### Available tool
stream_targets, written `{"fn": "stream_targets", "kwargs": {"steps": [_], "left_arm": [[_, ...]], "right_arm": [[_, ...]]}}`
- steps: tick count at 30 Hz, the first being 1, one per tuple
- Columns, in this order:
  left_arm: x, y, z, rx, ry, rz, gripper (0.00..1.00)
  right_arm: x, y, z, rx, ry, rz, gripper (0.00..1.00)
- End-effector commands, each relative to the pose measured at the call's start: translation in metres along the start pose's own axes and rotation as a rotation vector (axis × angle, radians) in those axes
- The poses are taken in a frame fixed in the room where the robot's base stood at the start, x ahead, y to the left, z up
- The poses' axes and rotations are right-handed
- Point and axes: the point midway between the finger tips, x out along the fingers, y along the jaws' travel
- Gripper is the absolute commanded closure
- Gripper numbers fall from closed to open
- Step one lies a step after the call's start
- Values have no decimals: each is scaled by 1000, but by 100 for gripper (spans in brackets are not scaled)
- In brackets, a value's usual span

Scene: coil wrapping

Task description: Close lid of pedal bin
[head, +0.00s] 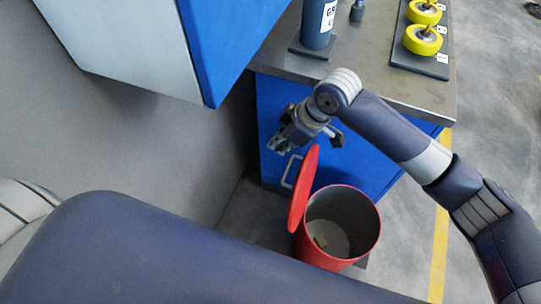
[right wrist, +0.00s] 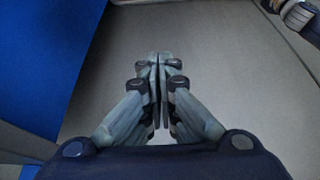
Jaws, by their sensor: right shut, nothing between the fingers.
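The red pedal bin (head: 339,224) stands on the floor in front of the blue cabinet, open at the top. Its red lid (head: 304,187) stands up steeply at the bin's left rim. Inside the bin I see a pale bottom with a small brownish piece on it. My right gripper (head: 279,147) is above and to the left of the lid's upper edge, apart from it. In the right wrist view the fingers of my right gripper (right wrist: 159,62) are together with nothing between them. The bin does not show in that view. My left gripper is not in view.
A blue cabinet (head: 390,180) with a grey worktop (head: 370,68) stands behind the bin. A dark cylinder (head: 318,22) and yellow wheels (head: 422,40) on a dark board are on the worktop. A blue and grey box-like body (head: 215,50) hangs at upper left.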

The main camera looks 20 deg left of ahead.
Motion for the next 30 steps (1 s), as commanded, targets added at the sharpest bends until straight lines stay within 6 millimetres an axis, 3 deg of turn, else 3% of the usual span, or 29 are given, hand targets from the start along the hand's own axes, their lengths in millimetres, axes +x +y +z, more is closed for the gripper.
{"fn": "stream_targets", "kwargs": {"steps": [5, 18, 24, 30], "left_arm": [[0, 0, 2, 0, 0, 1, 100], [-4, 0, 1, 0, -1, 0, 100], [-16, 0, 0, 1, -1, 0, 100], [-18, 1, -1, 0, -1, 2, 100]], "right_arm": [[15, 0, 0, 1, -5, -2, 100], [101, 1, 2, 1, -5, 0, 100], [87, 1, 30, -1, -4, 1, 100], [86, 0, 38, -2, -3, 0, 100]]}}
